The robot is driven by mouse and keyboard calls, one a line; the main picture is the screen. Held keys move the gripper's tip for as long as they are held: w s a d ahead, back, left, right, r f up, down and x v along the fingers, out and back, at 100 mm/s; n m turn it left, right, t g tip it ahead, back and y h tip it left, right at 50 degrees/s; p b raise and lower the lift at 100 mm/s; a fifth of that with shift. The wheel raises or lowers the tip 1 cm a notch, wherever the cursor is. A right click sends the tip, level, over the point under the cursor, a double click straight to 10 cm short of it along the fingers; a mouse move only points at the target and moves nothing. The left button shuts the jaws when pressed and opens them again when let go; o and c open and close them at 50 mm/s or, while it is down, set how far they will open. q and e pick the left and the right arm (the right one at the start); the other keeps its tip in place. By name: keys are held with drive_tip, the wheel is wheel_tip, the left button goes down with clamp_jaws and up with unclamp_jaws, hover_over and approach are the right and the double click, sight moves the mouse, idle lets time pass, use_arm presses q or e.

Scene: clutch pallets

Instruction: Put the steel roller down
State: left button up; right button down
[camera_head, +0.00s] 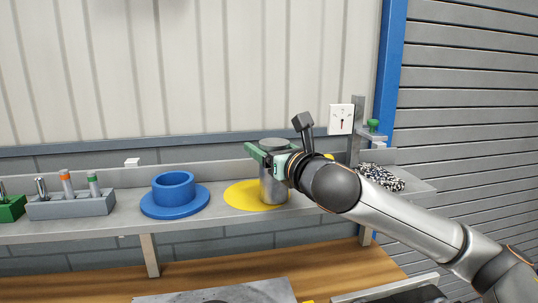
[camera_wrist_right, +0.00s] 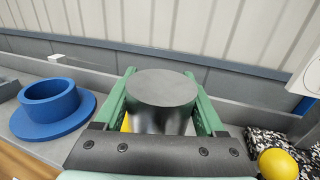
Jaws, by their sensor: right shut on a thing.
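The steel roller (camera_head: 272,187) is a grey upright cylinder over the yellow round spot (camera_head: 240,195) on the shelf. My right gripper (camera_head: 268,152) is shut on its upper part, with green fingers on both sides. In the right wrist view the roller (camera_wrist_right: 162,92) stands between the fingers of the right gripper (camera_wrist_right: 160,100). Its lower end seems at or just above the yellow spot; I cannot tell if it touches. My left gripper is not in view.
A blue flanged ring (camera_head: 175,192) stands left of the roller on the grey shelf (camera_head: 120,223). A grey block with several pins (camera_head: 70,204) is farther left. A speckled black-and-white heap (camera_head: 382,177) lies at the right. A wall rises behind the shelf.

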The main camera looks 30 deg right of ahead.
drive_tip(key=r, duration=0.2)
drive_tip(key=s+r, duration=0.1)
drive_tip(key=r, duration=0.1)
drive_tip(key=shift+a+r+p, duration=0.15)
drive_tip(key=shift+r+p, duration=0.1)
drive_tip(key=shift+p, duration=0.1)
drive_tip(key=s+a+r, duration=0.3)
drive_tip(key=s+r, duration=0.5)
drive_tip(key=s, duration=0.4)
drive_tip(key=shift+s+a+r+p, duration=0.15)
drive_tip(key=shift+s+a+p, duration=0.15)
drive_tip(key=shift+p, duration=0.05)
